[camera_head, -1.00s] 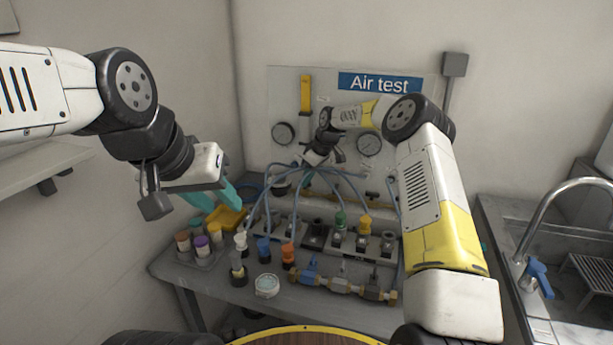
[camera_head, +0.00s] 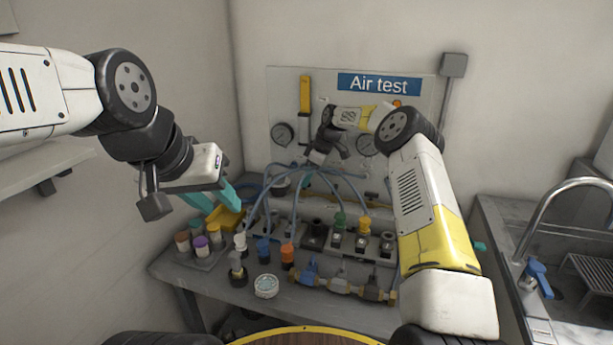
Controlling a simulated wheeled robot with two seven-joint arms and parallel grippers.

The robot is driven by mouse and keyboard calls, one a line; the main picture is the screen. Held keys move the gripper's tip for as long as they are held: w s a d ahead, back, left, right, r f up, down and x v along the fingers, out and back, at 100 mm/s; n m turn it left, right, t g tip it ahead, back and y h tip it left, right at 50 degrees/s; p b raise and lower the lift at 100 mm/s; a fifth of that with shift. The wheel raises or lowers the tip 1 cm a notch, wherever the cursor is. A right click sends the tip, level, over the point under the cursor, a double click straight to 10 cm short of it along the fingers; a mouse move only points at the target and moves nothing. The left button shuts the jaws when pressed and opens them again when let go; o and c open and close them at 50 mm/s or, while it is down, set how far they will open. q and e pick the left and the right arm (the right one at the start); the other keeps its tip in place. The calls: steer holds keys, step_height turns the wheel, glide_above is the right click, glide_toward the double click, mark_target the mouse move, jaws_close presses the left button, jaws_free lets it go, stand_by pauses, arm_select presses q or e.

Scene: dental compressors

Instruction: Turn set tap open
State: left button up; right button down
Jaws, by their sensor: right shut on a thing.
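The Air test panel (camera_head: 350,108) stands against the back wall, with gauges and a yellow upright handle (camera_head: 305,95). My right arm reaches over the bench to the panel's lower part. My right gripper (camera_head: 309,178) is small and partly hidden behind blue hoses; it is shut at the set tap, whose body I cannot make out clearly. How far the tap is turned cannot be seen. My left gripper (camera_head: 222,202) hangs at the left above the bench, its teal fingers apart, with nothing visible between them.
Blue hoses (camera_head: 268,192) arch over the bench around my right gripper. Several coloured fittings, a round white-lidded tub (camera_head: 266,286) and a brass valve row (camera_head: 340,283) stand on the bench. A sink tap (camera_head: 538,272) is at right.

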steer(key=c, duration=1.4)
jaws_free()
steer(key=shift+d, duration=0.1)
steer(key=shift+c, duration=0.2)
steer(key=w+v, duration=0.1)
steer(key=v, duration=0.6)
steer(key=shift+s+r, duration=0.35)
steer(key=shift+s, duration=0.2)
steer(key=shift+d+r, duration=0.1)
steer(key=s+d+r+m+t+h, duration=0.25)
steer(key=s+r+m, duration=0.25)
steer(key=s+r, duration=1.5)
steer(key=s+d+f+m, duration=0.1)
steer(key=s+d+m, duration=0.1)
steer(key=s, duration=0.7)
steer(key=s+d+f+m+t, duration=0.1)
steer(key=s+d+f+m, duration=0.1)
steer(key=s, duration=0.6)
steer(key=s+d+f+m+t, duration=0.1)
steer(key=s+d+m, duration=0.2)
steer(key=s, duration=0.6)
steer(key=shift+s+d+f+m, duration=0.3)
steer(key=shift+s+f+m, duration=0.1)
steer(key=shift+m, duration=0.6)
